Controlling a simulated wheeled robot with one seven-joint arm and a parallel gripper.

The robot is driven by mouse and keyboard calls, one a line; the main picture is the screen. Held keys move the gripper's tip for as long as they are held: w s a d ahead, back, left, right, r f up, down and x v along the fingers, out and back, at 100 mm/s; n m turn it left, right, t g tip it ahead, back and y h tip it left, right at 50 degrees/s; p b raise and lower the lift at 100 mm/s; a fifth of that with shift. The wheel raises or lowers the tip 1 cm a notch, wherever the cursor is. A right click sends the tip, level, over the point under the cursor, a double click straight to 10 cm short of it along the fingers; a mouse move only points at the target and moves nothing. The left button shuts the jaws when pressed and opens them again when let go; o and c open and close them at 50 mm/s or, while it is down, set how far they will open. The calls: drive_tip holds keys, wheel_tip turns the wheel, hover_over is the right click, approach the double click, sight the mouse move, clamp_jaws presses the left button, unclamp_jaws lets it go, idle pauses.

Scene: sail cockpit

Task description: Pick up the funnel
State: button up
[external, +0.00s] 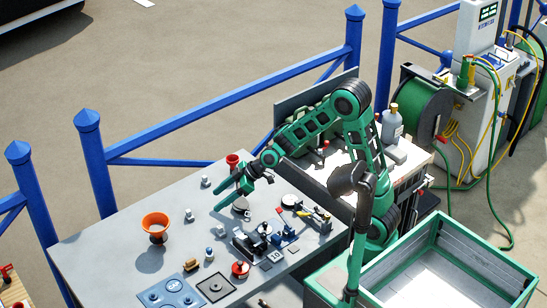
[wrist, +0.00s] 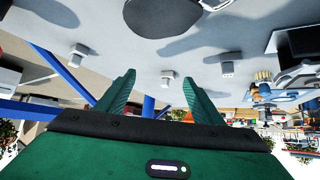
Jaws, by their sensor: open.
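An orange funnel (external: 155,225), wide-mouthed and narrowing below, stands upright on the left part of the grey table in the external view. A smaller red funnel-shaped item (external: 233,160) shows near the table's back edge. My gripper (external: 221,194) is over the table, to the right of the orange funnel and apart from it. In the wrist view my gripper (wrist: 158,80) has its two green fingers spread, with nothing held between them. I cannot make out the orange funnel in the wrist view.
Small pale pieces (external: 189,214) stand around the table. Below and right of my gripper are a dark clamp-like device (external: 249,244) and a red round item (external: 240,269). Blue railing (external: 240,100) runs behind. Bare tabletop lies around the orange funnel.

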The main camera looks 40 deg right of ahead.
sight(159, 237)
drive_tip(key=s+a+n+y, duration=0.1)
drive_tip(key=a, duration=0.5)
drive_tip(key=s+a+y, duration=0.1)
drive_tip(key=a+y, duration=0.1)
drive_tip(key=a, duration=0.3)
drive_tip(key=s+a+n+y, duration=0.1)
drive_tip(key=a, duration=0.5)
drive_tip(key=shift+s+a+f+n+g+y, duration=0.1)
drive_tip(key=shift+a+n+g+y, duration=0.2)
drive_tip(key=shift+a, duration=0.05)
drive_tip(key=x, duration=0.5)
drive_tip(key=shift+a, duration=0.2)
drive_tip(key=shift+w+x, duration=0.1)
drive_tip(key=shift+x, duration=1.35)
drive_tip(key=shift+w+x, duration=0.15)
drive_tip(key=shift+x, duration=1.3)
drive_tip(key=shift+d, duration=0.1)
drive_tip(key=c, duration=0.8)
